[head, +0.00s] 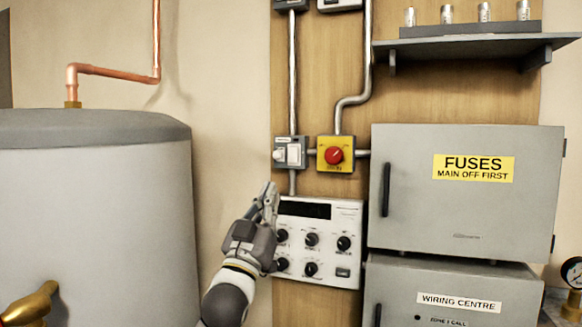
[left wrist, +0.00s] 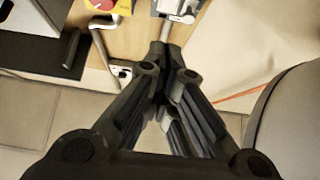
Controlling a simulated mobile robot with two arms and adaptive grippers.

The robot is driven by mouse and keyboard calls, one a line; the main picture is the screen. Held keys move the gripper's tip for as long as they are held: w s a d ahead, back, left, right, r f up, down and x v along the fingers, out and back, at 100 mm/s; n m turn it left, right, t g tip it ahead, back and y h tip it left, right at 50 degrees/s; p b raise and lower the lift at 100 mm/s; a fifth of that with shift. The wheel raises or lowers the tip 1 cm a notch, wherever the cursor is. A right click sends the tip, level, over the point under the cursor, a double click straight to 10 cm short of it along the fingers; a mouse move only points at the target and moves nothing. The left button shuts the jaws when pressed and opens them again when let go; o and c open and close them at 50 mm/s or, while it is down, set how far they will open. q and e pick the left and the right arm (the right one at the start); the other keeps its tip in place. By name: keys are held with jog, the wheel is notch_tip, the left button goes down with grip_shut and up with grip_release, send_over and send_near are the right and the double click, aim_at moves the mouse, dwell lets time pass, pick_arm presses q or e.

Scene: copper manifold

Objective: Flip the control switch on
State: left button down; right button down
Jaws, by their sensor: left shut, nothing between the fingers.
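Whether the rocker is on or off is too small to tell. My left gripper (head: 270,188) is shut and empty, its fingertips pointing up, below and slightly left of the switch box. In the left wrist view the shut fingertips (left wrist: 160,52) are apart from the switch box (left wrist: 180,9), which is at the top edge. My right gripper is not in view.
A white control panel (head: 350,213) with several black knobs and a small rocker is just right of my left gripper. Grey fuse (head: 410,225) and wiring (head: 393,285) cabinets stand farther right. A grey tank (head: 100,190) is at left.

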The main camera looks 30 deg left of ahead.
aim_at(295, 154)
pick_arm(q)
jog(key=shift+w, duration=0.1)
jog(key=shift+w+a+f+p+x, duration=0.1)
jog(key=shift+w+f+p+x, duration=0.25)
jog(key=shift+p+x, duration=1.25)
jog(key=shift+w+a+f+p+x, duration=0.15)
jog(key=shift+f+p+x, duration=0.4)
jog(key=shift+x, duration=2.1)
jog(key=shift+w+a+f+p+x, duration=0.1)
jog(key=shift+w+f+p+x, duration=0.2)
jog(key=shift+p+x, duration=1.35)
jog(key=shift+w+r+b, duration=0.35)
jog(key=shift+w+b, duration=0.05)
jog(key=shift+b, duration=0.05)
jog(key=b, duration=0.1)
jog(key=w+f+b, duration=0.1)
jog(key=b, duration=0.1)
jog(key=shift+w+a+f+t+y, duration=0.15)
jog(key=shift+a+f+t+y, duration=0.05)
jog(key=shift+t+y, duration=0.1)
jog(key=shift+r, duration=0.4)
